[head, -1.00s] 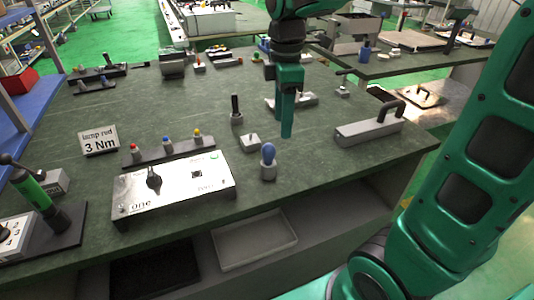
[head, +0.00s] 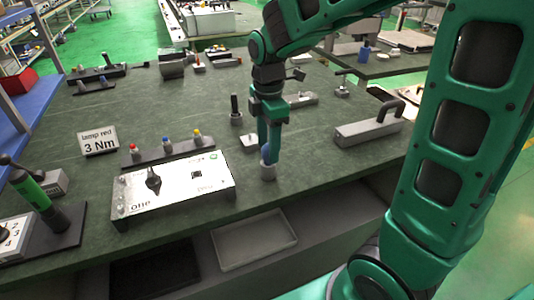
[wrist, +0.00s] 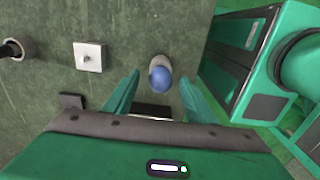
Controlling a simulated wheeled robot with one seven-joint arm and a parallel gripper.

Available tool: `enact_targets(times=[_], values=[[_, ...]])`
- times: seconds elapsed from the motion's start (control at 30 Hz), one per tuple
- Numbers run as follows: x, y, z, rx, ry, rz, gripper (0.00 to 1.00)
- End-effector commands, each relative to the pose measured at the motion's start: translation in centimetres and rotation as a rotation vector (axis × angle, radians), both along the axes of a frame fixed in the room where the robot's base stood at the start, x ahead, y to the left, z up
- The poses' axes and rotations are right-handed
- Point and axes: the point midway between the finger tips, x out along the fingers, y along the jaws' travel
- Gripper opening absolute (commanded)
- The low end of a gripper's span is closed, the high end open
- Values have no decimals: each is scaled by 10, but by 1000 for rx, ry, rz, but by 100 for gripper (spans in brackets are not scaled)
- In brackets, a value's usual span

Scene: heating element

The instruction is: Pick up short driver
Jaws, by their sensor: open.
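A short driver with a rounded blue handle stands upright in a small grey holder (head: 268,172) near the front edge of the bench. In the head view my gripper hides most of the blue handle. The wrist view shows the short driver (wrist: 161,78) from above, between and slightly beyond the two green fingers. My gripper (head: 271,158) points down at the driver; it also shows in the wrist view (wrist: 160,85). The fingers are open, one on each side of the handle, with visible gaps. Nothing is held.
A small white block with a pin (head: 249,142) and a dark upright tool in a grey holder (head: 236,110) stand behind. A control box (head: 180,185) lies left. A grey block with a black handle (head: 368,130) lies right. Bare bench top separates it from the driver.

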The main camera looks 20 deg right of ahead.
Motion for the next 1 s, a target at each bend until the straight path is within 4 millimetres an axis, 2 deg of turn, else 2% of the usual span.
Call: enact_targets(times=[0.13, 0.4, 0.43, 0.6, 0.63, 1.0], values=[[0, 0, -15, 0, 2, 0, 51], [0, 0, -19, 0, -1, -1, 51], [0, 0, -18, 0, -1, -1, 48], [0, 0, -18, 0, -1, -1, 8], [0, 0, -18, 0, -1, -1, 5], [1, 0, -15, 0, -3, -1, 5]])
